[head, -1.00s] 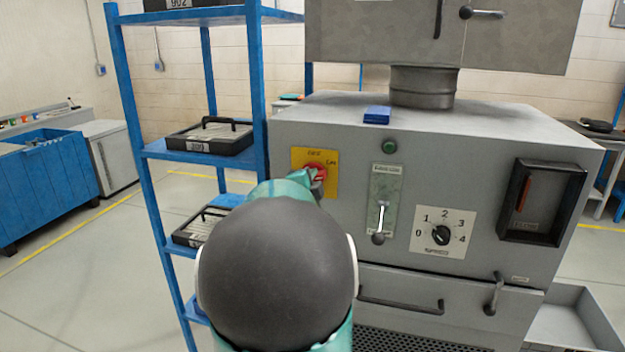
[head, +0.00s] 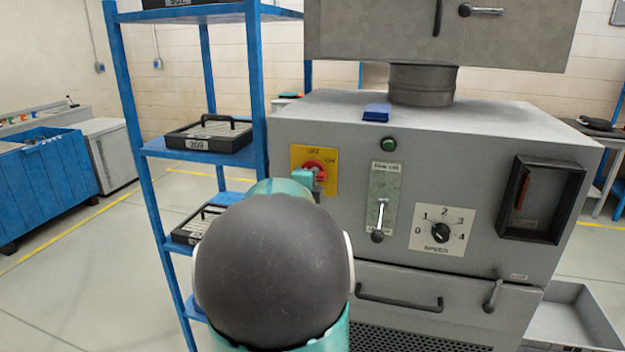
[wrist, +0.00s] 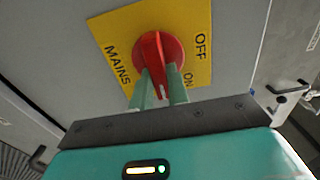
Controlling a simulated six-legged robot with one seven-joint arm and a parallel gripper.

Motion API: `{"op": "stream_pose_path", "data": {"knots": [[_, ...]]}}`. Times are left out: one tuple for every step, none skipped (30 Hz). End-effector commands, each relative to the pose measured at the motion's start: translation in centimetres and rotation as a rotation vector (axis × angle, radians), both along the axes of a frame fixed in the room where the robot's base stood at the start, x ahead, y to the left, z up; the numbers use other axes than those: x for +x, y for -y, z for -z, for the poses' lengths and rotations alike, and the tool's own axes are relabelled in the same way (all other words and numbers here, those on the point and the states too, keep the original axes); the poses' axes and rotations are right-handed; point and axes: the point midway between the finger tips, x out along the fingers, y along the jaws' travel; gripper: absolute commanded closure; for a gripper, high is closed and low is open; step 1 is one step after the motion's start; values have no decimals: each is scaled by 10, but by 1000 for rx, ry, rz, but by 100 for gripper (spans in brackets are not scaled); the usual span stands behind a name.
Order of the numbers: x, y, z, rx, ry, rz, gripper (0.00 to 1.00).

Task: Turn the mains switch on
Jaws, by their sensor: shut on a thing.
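The mains switch is a red rotary knob (head: 315,168) on a yellow plate (head: 300,155) on the grey machine's front, left side. The wrist view shows the red knob (wrist: 150,45) close up, with OFF, ON and MAINS on the yellow plate (wrist: 115,30). My gripper (wrist: 160,88) is shut on the knob's raised handle, one green finger on each side. The handle's white-marked end points to the bottom of the wrist view, on the plate's ON side. In the head view, my arm hides much of my gripper (head: 312,180).
The machine front also has a green button (head: 389,145), a slide lever (head: 378,236), a speed dial (head: 440,232) and a drawer handle (head: 400,303). A blue shelf rack (head: 257,90) stands close on the left. A blue block (head: 376,112) lies on the machine top.

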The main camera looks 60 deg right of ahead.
Motion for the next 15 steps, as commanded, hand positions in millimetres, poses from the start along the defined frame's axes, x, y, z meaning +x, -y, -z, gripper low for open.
{"op": "stream_pose_path", "data": {"knots": [[0,0,0,-1,2,1,100],[0,0,0,-1,2,1,80],[0,0,0,-1,2,1,72],[0,0,0,0,2,1,66],[0,0,0,0,2,1,62],[0,0,0,0,1,1,62],[0,0,0,0,1,1,62],[0,0,0,0,1,1,62],[0,0,0,0,1,1,62],[0,0,0,0,0,0,62],[0,0,0,0,0,0,62],[0,0,0,0,0,0,62],[0,0,0,0,0,0,62],[0,-1,0,0,0,0,62],[0,-3,0,0,0,0,62]]}}
